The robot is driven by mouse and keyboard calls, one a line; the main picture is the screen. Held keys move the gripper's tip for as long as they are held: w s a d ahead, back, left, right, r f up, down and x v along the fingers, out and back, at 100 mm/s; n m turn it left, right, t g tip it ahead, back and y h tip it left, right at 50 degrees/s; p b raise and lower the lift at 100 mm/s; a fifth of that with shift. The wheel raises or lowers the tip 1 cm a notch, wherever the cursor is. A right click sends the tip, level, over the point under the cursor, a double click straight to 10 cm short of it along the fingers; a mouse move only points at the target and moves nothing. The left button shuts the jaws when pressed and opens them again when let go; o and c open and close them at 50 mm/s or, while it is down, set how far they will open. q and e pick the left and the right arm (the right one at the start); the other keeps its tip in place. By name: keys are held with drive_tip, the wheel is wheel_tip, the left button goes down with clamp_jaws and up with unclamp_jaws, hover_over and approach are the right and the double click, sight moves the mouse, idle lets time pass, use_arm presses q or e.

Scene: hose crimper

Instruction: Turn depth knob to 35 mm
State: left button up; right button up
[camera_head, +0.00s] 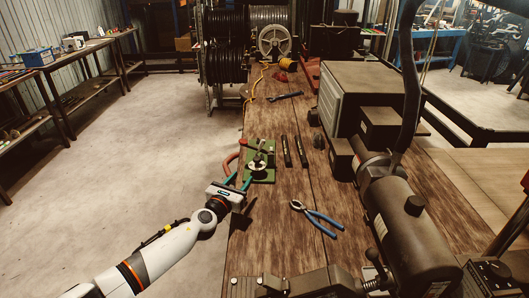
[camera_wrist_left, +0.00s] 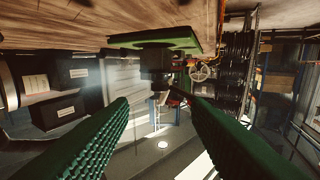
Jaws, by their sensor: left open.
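A small device with a green base plate (camera_head: 266,176) stands on the wooden bench, with dark round parts (camera_head: 257,165) on top and a red curved handle (camera_head: 231,161) at its left. I cannot tell for sure which part is the depth knob, and no 35 mm mark is readable. My left gripper (camera_head: 238,181) is open and empty at the near left side of the device. In the left wrist view, upside down, the green plate (camera_wrist_left: 180,45) and a dark knob-like part (camera_wrist_left: 156,60) show beyond the spread green finger pads (camera_wrist_left: 158,128). My right gripper is out of view.
Blue-handled pliers (camera_head: 318,215) lie on the bench right of the left gripper. Two dark bars (camera_head: 294,152) lie beside the device. A large dark machine (camera_head: 408,220) fills the right side. Open floor (camera_head: 150,130) lies left of the bench.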

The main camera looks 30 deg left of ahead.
sight(256, 159)
use_arm(q)
drive_tip(key=shift+w+f, duration=0.1)
drive_tip(key=shift+w, duration=0.9)
drive_tip(key=w+b, duration=0.2)
drive_tip(key=w, duration=0.3)
drive_tip(key=shift+w+r, duration=0.2)
drive_tip(key=w+b, duration=0.2)
drive_tip(key=w, duration=0.2)
drive_tip(key=shift+a+f, duration=0.1)
drive_tip(key=shift+w+r+b, duration=0.2)
drive_tip(key=shift+w+b, duration=0.05)
drive_tip(key=shift+b, duration=0.05)
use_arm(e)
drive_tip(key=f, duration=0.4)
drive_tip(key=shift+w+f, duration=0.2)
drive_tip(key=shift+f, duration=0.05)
use_arm(q)
drive_tip(key=shift+w, duration=0.1)
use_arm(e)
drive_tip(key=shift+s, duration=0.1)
